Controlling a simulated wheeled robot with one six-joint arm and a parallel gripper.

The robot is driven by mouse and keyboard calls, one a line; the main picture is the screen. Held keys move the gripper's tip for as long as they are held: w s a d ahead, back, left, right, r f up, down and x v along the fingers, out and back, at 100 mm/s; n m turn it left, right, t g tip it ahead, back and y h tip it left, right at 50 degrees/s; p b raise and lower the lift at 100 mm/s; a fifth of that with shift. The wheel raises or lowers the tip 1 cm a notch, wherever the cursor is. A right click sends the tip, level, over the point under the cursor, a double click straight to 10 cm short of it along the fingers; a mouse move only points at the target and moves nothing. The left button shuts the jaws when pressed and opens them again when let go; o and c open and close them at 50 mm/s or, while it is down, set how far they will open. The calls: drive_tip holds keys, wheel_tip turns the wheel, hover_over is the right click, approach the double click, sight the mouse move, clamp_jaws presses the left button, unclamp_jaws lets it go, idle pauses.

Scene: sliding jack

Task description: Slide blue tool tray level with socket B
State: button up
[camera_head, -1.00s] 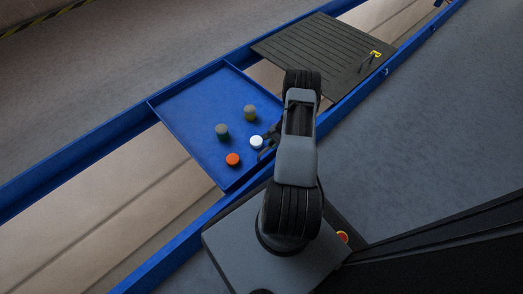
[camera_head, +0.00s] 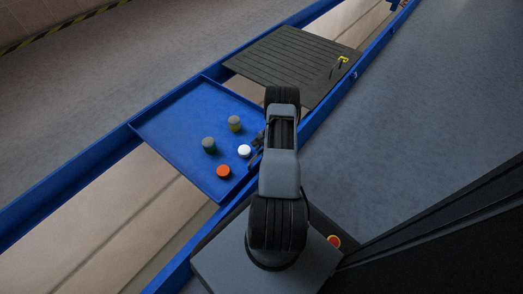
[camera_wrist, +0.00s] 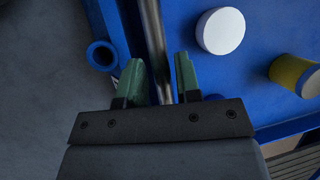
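The blue tool tray (camera_head: 175,120) lies across the blue rails in the head view, with several small cylinders on it. My gripper (camera_head: 258,148) is at the tray's near right edge, partly hidden by my arm. In the wrist view my gripper (camera_wrist: 160,78) has two green fingers spread on either side of a metal bar (camera_wrist: 153,30), with a narrow gap showing on each side. The bar runs beside the tray's edge. A round blue socket (camera_wrist: 102,55) with a dark hole is left of the bar. I see no letter on it, so I cannot tell which socket is B.
A dark slatted panel (camera_head: 290,62) with a yellow handle (camera_head: 344,60) lies farther along the rails. A white cylinder (camera_head: 244,151) and an orange one (camera_head: 223,171) stand on the tray near my gripper. Open grey floor (camera_head: 430,120) is on the right.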

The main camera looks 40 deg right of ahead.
drive_tip(key=shift+o, duration=1)
drive_tip(key=p+v, duration=0.5)
drive_tip(key=v, duration=0.8)
drive_tip(key=shift+r, duration=0.35)
drive_tip(key=w+a+r+n+h+p, duration=0.1)
drive_tip(key=w+a+r+n+p, duration=0.15)
drive_tip(key=a+r+p, duration=0.75)
drive_tip(key=w+a+r+n+h+p, duration=0.1)
drive_tip(key=w+a+r+n+p, duration=0.15)
drive_tip(key=r, duration=1.65)
drive_tip(key=w+a+r+n+h+p, duration=0.1)
drive_tip(key=a+r+n+p, duration=0.35)
drive_tip(key=r, duration=0.95)
drive_tip(key=s+a+r+n+p, duration=0.2)
drive_tip(key=s+a+r+p, duration=0.3)
drive_tip(key=r, duration=0.5)
drive_tip(key=s+a+r+n+t+h+p, duration=0.1)
drive_tip(key=s+a+r+n+p, duration=0.1)
drive_tip(key=s+a+r+p, duration=0.3)
drive_tip(key=s+a+r+n+t+p, duration=0.1)
drive_tip(key=s+a+r+n+p, duration=0.2)
drive_tip(key=a+r+p, duration=0.6)
wheel_tip(320, 180, up, 6)
drive_tip(key=shift+s+a+r+h+p, duration=0.1)
drive_tip(key=shift+s+a+h+p, duration=0.25)
drive_tip(key=shift+s+p, duration=0.55)
